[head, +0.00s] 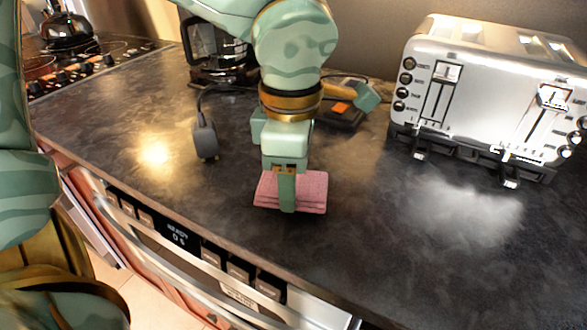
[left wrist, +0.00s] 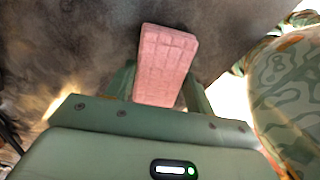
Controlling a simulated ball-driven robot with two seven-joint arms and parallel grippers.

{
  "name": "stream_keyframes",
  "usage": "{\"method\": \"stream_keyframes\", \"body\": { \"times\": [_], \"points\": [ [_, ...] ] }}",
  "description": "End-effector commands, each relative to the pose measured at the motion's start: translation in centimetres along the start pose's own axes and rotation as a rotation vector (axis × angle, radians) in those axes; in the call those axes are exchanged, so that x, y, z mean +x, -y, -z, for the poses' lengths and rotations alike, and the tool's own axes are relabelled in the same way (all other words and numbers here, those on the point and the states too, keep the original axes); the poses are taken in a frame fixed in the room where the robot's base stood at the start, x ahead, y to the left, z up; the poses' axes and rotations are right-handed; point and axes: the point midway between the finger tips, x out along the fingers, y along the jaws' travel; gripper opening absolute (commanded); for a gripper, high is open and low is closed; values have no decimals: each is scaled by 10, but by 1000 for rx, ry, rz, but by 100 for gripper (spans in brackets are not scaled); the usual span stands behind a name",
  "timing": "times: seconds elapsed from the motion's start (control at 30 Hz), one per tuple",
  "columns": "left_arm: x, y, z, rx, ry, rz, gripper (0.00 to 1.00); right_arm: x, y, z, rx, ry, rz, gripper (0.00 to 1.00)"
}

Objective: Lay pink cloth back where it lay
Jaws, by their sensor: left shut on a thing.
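The pink cloth (head: 313,190) is a folded, layered pad at the front part of the dark counter, near its edge. My left gripper (head: 288,205) reaches down from above and is shut on the cloth, with one finger showing in front of it. In the left wrist view the cloth (left wrist: 165,65) sits between the two fingers (left wrist: 160,92) and extends past them. Whether the cloth touches the counter or hangs just above it, I cannot tell. My right gripper is not in view.
A chrome toaster (head: 490,85) stands at the right. A black device with a cable (head: 205,138) lies left of my gripper. A coffee maker (head: 215,55) and a dark scale-like item (head: 342,112) are behind. The microwave drawer front (head: 190,255) is below the counter edge. The counter right of the cloth is clear.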

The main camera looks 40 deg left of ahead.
Motion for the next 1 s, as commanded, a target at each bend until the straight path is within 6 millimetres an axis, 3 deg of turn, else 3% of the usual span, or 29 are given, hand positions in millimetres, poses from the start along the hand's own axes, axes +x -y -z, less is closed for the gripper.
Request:
{"method": "stream_keyframes", "body": {
  "times": [0.07, 0.1, 0.17, 0.43, 0.57, 0.77, 1.0],
  "points": [
    [0, 0, 0, 0, 0, 0, 24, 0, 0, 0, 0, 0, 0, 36],
    [0, 0, 0, 0, 0, 0, 65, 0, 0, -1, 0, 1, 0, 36],
    [0, 0, 0, 0, 0, 0, 79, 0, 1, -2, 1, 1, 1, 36],
    [-1, 0, 0, 0, 0, -1, 79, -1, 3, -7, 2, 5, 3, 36],
    [-13, 0, 0, 0, 2, -5, 79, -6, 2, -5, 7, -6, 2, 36],
    [-63, 1, 0, -2, 6, -10, 79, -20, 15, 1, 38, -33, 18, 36],
    [-127, 1, 0, -1, 5, -8, 79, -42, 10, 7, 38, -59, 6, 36]
  ]
}}
